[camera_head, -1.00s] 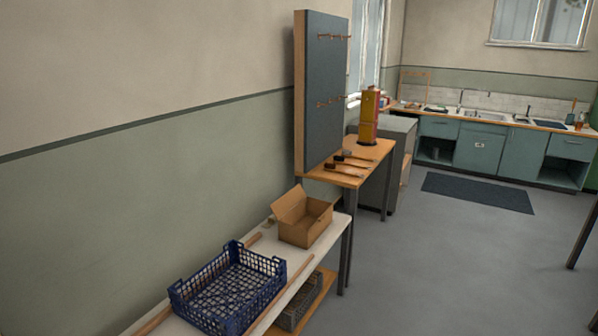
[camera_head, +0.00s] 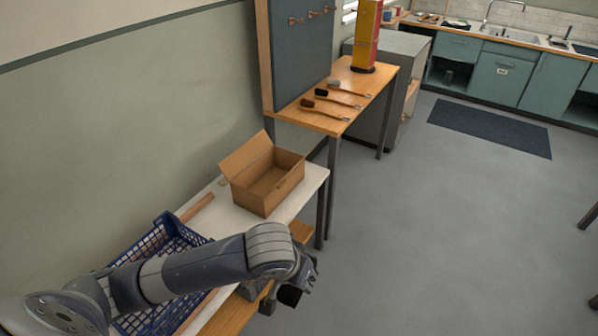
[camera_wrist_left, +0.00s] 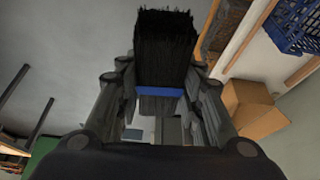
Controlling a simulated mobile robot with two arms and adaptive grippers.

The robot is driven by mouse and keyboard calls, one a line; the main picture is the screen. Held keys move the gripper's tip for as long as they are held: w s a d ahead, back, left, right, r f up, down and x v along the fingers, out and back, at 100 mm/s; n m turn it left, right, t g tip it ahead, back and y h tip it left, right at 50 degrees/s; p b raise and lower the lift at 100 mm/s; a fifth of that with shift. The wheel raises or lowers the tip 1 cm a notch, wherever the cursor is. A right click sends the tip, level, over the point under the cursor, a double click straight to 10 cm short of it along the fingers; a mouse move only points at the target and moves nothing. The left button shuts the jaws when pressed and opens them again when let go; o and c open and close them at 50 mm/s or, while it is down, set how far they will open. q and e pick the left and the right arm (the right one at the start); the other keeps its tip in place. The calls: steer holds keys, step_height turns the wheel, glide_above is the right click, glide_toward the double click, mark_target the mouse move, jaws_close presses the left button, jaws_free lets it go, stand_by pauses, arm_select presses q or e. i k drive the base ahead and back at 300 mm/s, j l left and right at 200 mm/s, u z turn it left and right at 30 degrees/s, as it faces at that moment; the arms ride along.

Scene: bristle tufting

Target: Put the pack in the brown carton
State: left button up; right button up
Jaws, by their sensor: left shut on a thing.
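The brown carton (camera_head: 286,194) stands open on the white bench top, its flap raised on the left side and its inside looking empty. It also shows in the left wrist view (camera_wrist_left: 253,110). The pack (camera_wrist_left: 165,50) is a bundle of black bristles with a blue band. My left gripper (camera_wrist_left: 165,88) is shut on it around the band, with the bristles sticking out past the fingers. In the head view my left gripper (camera_head: 297,275) is in front of the bench and nearer than the carton, and the dark pack (camera_head: 290,295) shows partly below it. My right gripper is not in view.
A blue crate (camera_head: 165,232) stands on the bench, partly hidden behind my left arm. A wooden side table (camera_head: 352,77) with several brushes and a yellow-red tower (camera_head: 367,35) stands beyond the carton. Open floor (camera_head: 430,230) lies to the right.

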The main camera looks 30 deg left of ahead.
mark_target(269, 188)
steer(key=i+j+u, duration=0.1)
steer(key=i, duration=0.35)
steer(key=i+j+u, duration=0.1)
steer(key=i+j, duration=0.15)
steer(key=i, duration=0.25)
steer(key=i+j+u, duration=0.1)
steer(key=i, duration=0.35)
steer(key=i+j+u, duration=0.15)
steer(key=i+j, duration=0.1)
steer(key=j, duration=0.05)
